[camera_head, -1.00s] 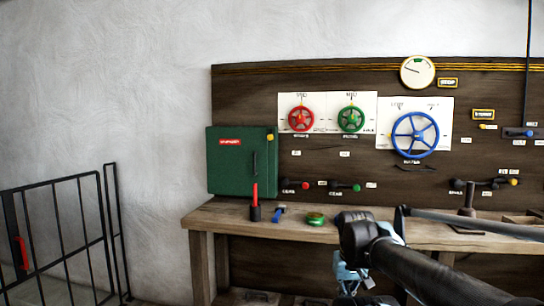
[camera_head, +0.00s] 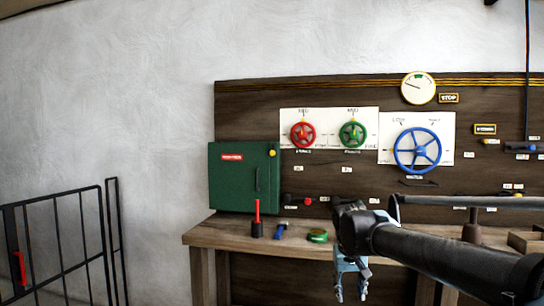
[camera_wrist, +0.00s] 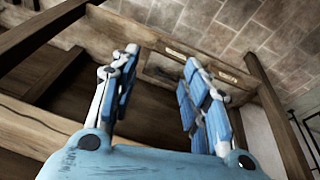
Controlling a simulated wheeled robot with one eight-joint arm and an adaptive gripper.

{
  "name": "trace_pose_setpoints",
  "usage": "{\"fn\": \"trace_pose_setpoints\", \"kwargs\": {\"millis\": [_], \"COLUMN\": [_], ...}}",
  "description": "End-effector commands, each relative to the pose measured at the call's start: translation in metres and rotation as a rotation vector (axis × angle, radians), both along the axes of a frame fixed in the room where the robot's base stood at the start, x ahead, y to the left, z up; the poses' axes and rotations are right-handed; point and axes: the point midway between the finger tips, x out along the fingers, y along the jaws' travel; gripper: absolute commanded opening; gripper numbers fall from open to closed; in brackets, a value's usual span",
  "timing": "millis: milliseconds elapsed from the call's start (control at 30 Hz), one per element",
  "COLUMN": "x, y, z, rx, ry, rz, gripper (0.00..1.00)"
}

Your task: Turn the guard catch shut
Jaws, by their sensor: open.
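A black barred gate (camera_head: 62,247) stands at the far left of the head view. A red handle (camera_head: 20,268) sits on a dark upright plate at its left side and looks roughly upright. No label names the guard catch, so I cannot tell for certain that this handle is it. My gripper (camera_head: 351,296) is open and empty, hanging in front of the bench, well right of the gate. In the wrist view my gripper (camera_wrist: 158,62) shows two spread blue fingers with nothing between them.
A wooden bench (camera_head: 225,236) carries a green cabinet (camera_head: 235,185), a red-handled tool (camera_head: 257,215), a blue-headed hammer (camera_head: 282,228) and a green ring (camera_head: 317,236). Red (camera_head: 302,134), green (camera_head: 352,134) and blue (camera_head: 417,150) wheels are on the board behind. Pale wall fills the left.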

Motion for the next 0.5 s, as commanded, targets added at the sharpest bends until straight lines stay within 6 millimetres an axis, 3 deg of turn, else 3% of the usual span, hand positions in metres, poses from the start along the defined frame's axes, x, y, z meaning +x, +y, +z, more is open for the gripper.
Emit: {"fn": "trace_pose_setpoints", "kwargs": {"millis": [33,267,500], "x": [0.019,0.106,0.193], "y": [0.002,0.019,0.075], "z": [0.023,0.126,0.236], "rx": [-0.029,-0.142,-0.18], "ry": [-0.027,-0.205,-0.443], "rz": [-0.006,-0.076,-0.111], "gripper": [0.42,0.42,0.42]}}
